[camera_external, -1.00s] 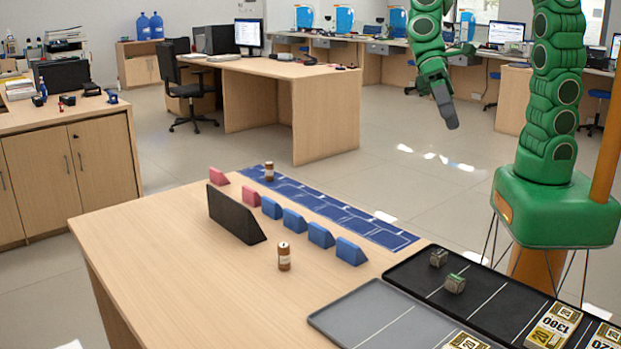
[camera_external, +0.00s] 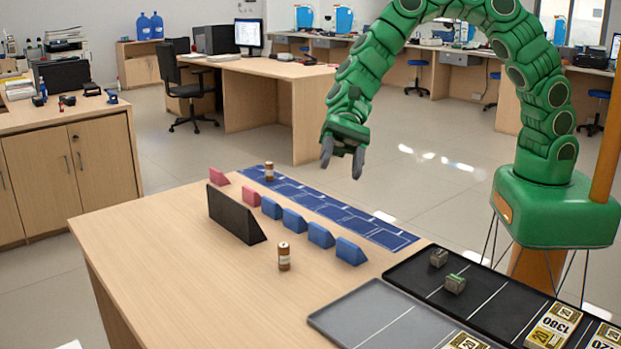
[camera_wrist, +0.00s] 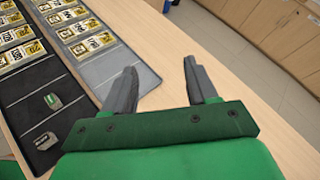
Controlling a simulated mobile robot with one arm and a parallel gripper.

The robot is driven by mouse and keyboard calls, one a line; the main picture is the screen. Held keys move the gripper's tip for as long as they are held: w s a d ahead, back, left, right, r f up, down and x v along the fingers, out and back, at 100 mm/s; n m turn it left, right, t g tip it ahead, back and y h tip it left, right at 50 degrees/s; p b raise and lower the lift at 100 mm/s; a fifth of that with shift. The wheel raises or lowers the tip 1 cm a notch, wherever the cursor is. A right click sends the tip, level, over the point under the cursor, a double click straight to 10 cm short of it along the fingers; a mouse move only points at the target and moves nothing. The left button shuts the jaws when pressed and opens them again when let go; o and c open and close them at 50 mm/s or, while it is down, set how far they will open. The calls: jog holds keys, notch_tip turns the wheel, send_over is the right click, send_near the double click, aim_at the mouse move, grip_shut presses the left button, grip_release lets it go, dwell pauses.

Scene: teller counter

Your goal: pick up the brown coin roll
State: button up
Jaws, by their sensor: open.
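Two brown coin rolls with pale bands stand upright on the counter in the external view. One brown coin roll (camera_external: 284,256) is on bare wood in front of the blue wedges. The other brown coin roll (camera_external: 269,171) is at the far end, on the blue marked mat (camera_external: 330,208). My gripper (camera_external: 341,167) hangs in the air above the counter's far side, fingers apart and empty. In the wrist view my gripper (camera_wrist: 163,85) shows two grey fingers spread, with nothing between them. Neither coin roll is visible in the wrist view.
Several blue wedges (camera_external: 294,220) and two pink wedges (camera_external: 251,196) stand in a row beside a tall black wedge (camera_external: 234,214). A black tray (camera_external: 420,271) holds two small grey blocks and banknote bundles. A grey tray (camera_external: 372,313) lies beside it. The counter's left part is clear.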

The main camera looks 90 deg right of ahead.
jog(key=w+f+m+t, duration=0.2)
jog(key=w+f+m, duration=0.1)
jog(key=w+f, duration=0.3)
jog(key=m+t, duration=0.2)
jog(key=m, duration=0.3)
send_over(281, 257)
jog(key=d, duration=0.2)
jog(key=shift+h, duration=0.4)
jog(key=f, duration=0.5)
jog(key=s+f, duration=0.1)
jog(key=f, duration=0.2)
jog(key=shift+f, duration=0.2)
jog(key=shift+d+f, duration=0.1)
jog(key=shift+f, duration=3.55)
jog(key=shift+x, duration=1.15)
jog(key=shift+w+a, duration=0.2)
jog(key=shift+a, duration=0.15)
grip_shut()
